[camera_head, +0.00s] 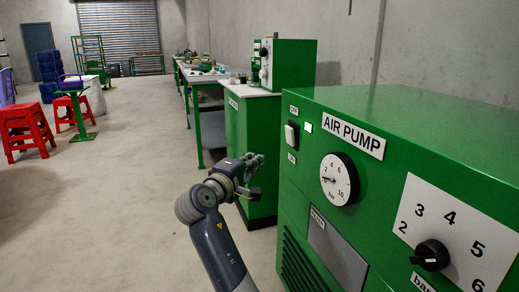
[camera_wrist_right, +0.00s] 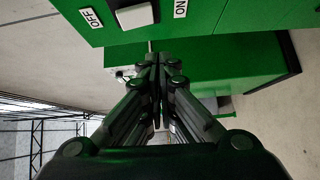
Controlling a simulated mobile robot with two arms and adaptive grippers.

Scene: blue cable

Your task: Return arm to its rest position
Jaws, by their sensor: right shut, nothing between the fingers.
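My right gripper (camera_head: 252,163) stands in front of the green air pump (camera_head: 400,125), to the left of its switch panel in the head view. In the right wrist view the fingers of this gripper (camera_wrist_right: 156,62) are shut together with nothing between them. The white rocker switch (camera_wrist_right: 135,15) lies just beyond the fingertips, between the OFF and ON labels. In the head view the same switch (camera_head: 291,136) is on the pump's front left part. The gripper appears apart from the switch. My left gripper is not in view.
The pump carries a pressure gauge (camera_head: 339,179) and a black knob (camera_head: 430,255). A green cabinet (camera_head: 252,130) stands behind the gripper, with a workbench (camera_head: 203,77) beyond. Red stools (camera_head: 25,128) stand at the far left. The floor left of my arm is clear.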

